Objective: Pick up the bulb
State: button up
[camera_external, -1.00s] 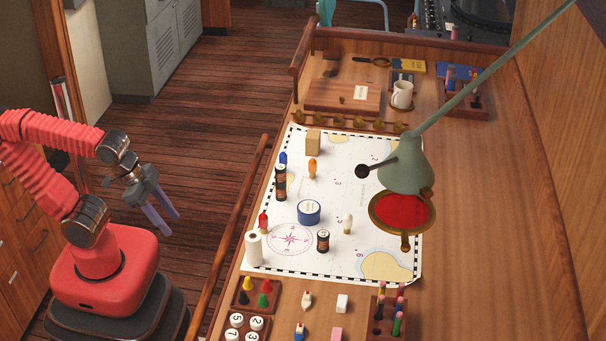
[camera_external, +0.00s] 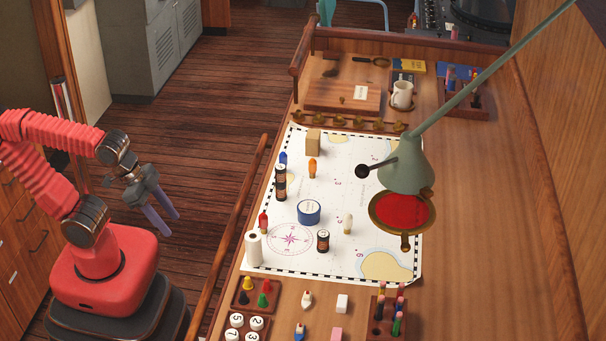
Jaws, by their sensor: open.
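Several small bulb-shaped things stand on the white chart on the desk. A red bulb (camera_external: 263,221) is at the chart's left edge. An orange bulb (camera_external: 312,168) stands near the wooden block. A blue bulb (camera_external: 283,158) is partly hidden behind a dark cylinder. The picture does not show which one the task means. My gripper (camera_external: 171,224) is open and empty, pointing down over the floor, left of the desk and well apart from all bulbs.
On the chart (camera_external: 345,258) stand a blue tin (camera_external: 309,212), dark cylinders (camera_external: 280,183), a white roll (camera_external: 254,248) and a wooden block (camera_external: 313,143). A green lamp (camera_external: 405,168) overhangs its right side. A wooden rail (camera_external: 232,232) runs along the desk's left edge.

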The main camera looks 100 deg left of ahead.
aim_at(264, 223)
notch_tip(264, 223, down, 7)
jog(key=w+a+m+g+y, duration=0.1)
jog(key=a+m+g+y, duration=0.1)
jog(key=m+g, duration=0.1)
jog(key=w+a+f+m+t+y, duration=0.1)
jog(key=w+a+m+y, duration=0.1)
jog(key=m, duration=0.3)
jog(key=w+a+m+t+y, duration=0.1)
jog(key=w+a+m+y, duration=0.2)
jog(key=w+a+m, duration=0.1)
jog(key=w+a+f+m+t+y, duration=0.1)
jog(key=w+a+m+y, duration=0.1)
jog(key=w+m, duration=0.3)
jog(key=shift+a+f+m, duration=0.3)
jog(key=shift+a+m, duration=0.2)
jog(key=shift+m, duration=0.6)
jog(key=w+r+m+t, duration=0.1)
jog(key=w+m, duration=0.1)
jog(key=w+d+r+m+t, duration=0.1)
jog(key=w+m, duration=0.1)
jog(key=m, duration=0.1)
jog(key=w+r+m+t, duration=0.1)
jog(key=w+m+t, duration=0.1)
jog(key=shift+w+d+r+m, duration=0.15)
jog(key=shift+d+r+m, duration=0.1)
jog(key=shift+d+m, duration=0.15)
jog(key=shift+m, duration=0.3)
